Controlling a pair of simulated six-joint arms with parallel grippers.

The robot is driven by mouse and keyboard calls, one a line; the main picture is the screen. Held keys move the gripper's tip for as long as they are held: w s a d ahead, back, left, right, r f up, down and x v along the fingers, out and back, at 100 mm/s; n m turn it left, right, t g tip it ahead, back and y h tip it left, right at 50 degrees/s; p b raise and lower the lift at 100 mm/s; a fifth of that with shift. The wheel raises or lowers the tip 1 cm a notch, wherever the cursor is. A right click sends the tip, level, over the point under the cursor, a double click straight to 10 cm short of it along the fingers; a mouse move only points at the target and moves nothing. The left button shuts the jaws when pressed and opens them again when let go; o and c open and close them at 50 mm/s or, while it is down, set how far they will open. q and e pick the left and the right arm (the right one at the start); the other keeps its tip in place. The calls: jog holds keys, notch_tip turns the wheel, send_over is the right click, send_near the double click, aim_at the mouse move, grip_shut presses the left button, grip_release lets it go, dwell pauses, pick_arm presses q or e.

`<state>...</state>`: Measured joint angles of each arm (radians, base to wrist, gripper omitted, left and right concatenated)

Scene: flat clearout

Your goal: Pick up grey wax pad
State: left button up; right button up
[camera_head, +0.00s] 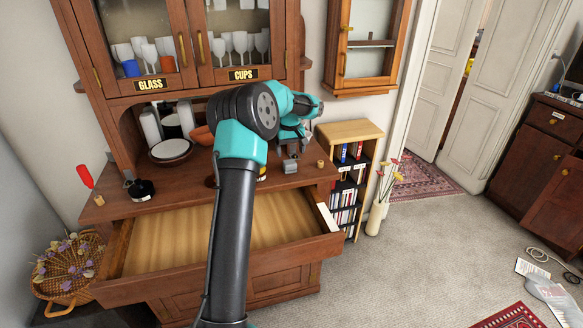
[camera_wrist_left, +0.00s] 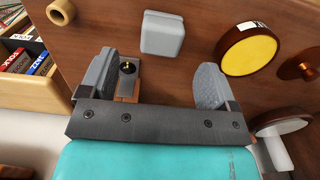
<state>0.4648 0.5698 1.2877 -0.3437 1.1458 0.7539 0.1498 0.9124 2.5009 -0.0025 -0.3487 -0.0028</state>
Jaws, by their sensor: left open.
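The grey wax pad appears to be the small pale grey block (camera_head: 289,166) on the cabinet's brown worktop, near its right end. It also shows in the left wrist view (camera_wrist_left: 162,34), at the top middle, lying just beyond the fingertips. My left gripper (camera_head: 291,147) is above and just behind the pad in the head view. In the left wrist view the gripper (camera_wrist_left: 156,66) has its two grey fingers wide apart. Nothing is gripped, and the pad is apart from both fingers. My right gripper is not in view.
A yellow-faced round tin (camera_wrist_left: 250,50) lies right of the pad in the wrist view. A wooden ring (camera_wrist_left: 60,12) is at its left. A small dark-topped item (camera_wrist_left: 127,68) shows beside the left finger. A bookshelf (camera_head: 350,130) stands right.

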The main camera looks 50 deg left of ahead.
aim_at(290, 162)
pick_arm(q)
jog(key=shift+f, duration=0.8)
jog(key=shift+f, duration=0.1)
jog(key=shift+a+f, duration=0.15)
jog(key=shift+f, duration=2.35)
jog(key=shift+c, duration=0.4)
jog(key=c, duration=0.9)
jog(key=shift+r, duration=0.1)
jog(key=shift+c, duration=0.2)
jog(key=shift+r, duration=1.8)
jog(key=s+d+r, duration=0.1)
jog(key=s+d, duration=0.9)
jog(key=d, duration=0.2)
jog(key=shift+s+r, duration=0.15)
jog(key=shift+s, duration=0.2)
